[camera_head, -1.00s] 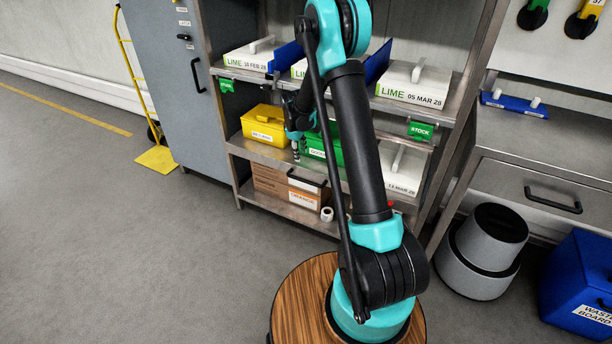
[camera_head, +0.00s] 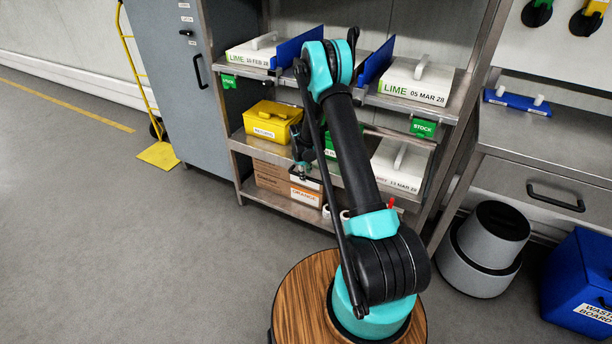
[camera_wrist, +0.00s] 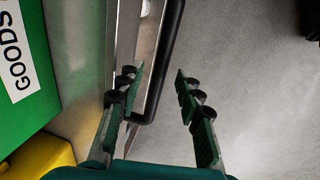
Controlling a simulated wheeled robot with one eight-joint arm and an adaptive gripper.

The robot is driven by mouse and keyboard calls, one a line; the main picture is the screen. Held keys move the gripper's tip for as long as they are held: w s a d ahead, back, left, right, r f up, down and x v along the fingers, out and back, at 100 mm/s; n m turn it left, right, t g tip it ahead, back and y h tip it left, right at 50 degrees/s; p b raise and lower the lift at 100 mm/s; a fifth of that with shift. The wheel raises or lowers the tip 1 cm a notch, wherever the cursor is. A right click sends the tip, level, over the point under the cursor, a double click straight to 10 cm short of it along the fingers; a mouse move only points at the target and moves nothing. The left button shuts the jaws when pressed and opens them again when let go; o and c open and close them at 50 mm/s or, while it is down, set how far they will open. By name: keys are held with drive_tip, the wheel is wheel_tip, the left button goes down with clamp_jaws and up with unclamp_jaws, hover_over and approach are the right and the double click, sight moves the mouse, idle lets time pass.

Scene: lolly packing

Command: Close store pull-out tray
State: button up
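In the wrist view, a black bar handle (camera_wrist: 168,62) stands along a bare metal edge (camera_wrist: 124,40), which seems to be the pull-out tray's front. My gripper (camera_wrist: 158,105) is open, with one finger on each side of the handle's bent lower end. The handle is nearer the left finger; I see no firm grip. In the head view my gripper (camera_head: 302,168) is low in front of the rack's middle shelf (camera_head: 255,151). My arm hides much of the tray there, so I cannot tell how far out it is.
A yellow returns box (camera_head: 270,118) and a green goods box (camera_wrist: 22,70) stand beside the handle area. An orange-labelled carton (camera_head: 272,178) is on the bottom shelf. White lime boxes (camera_head: 414,82) sit above. The floor (camera_head: 130,250) at left is clear.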

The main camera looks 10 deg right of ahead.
drive_tip(key=shift+f, duration=0.45)
clamp_jaws()
drive_tip(key=shift+w, duration=0.1)
